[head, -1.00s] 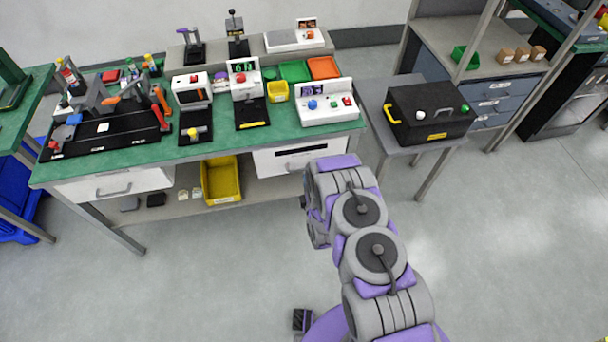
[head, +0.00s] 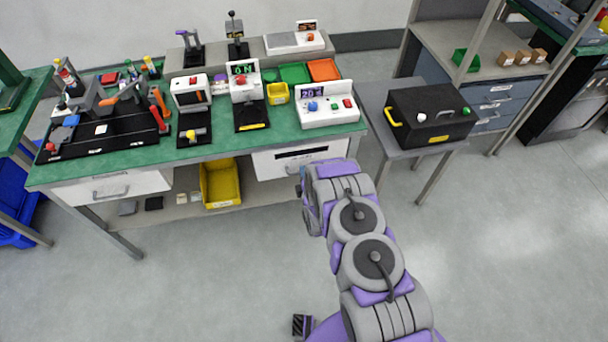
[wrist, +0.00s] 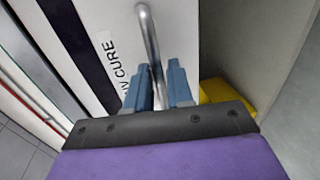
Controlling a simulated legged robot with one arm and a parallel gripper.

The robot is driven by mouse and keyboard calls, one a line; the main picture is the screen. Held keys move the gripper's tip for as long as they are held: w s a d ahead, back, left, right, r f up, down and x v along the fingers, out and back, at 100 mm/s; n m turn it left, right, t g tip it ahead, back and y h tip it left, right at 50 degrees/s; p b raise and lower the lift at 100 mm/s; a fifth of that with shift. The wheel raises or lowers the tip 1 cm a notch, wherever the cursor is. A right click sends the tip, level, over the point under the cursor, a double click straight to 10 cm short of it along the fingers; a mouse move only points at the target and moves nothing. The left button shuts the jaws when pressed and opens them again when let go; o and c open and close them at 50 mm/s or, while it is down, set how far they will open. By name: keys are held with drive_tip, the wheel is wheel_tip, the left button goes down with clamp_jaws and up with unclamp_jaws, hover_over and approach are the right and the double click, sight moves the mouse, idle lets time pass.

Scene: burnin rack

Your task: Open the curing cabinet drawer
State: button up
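The curing cabinet drawer (head: 275,166) is a white front with a dark slot, under the right end of the green bench in the head view. It looks closed. In the wrist view, the white drawer front (wrist: 108,45) fills the upper left, with a dark stripe and lettering that ends in "CURE". Its metal bar handle (wrist: 149,40) runs down between the two blue fingers of my gripper (wrist: 161,82). The fingers are apart, one on each side of the bar; I see no clear grip on it. In the head view my arm hides the fingers and the handle.
A yellow bin (head: 221,183) stands on the shelf left of the drawer; yellow also shows beside the right finger. A small grey table (head: 376,110) with a black case (head: 430,115) stands to the right. The floor in front is clear.

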clamp_jaws()
drive_tip(key=shift+s, duration=0.1)
idle(0.3)
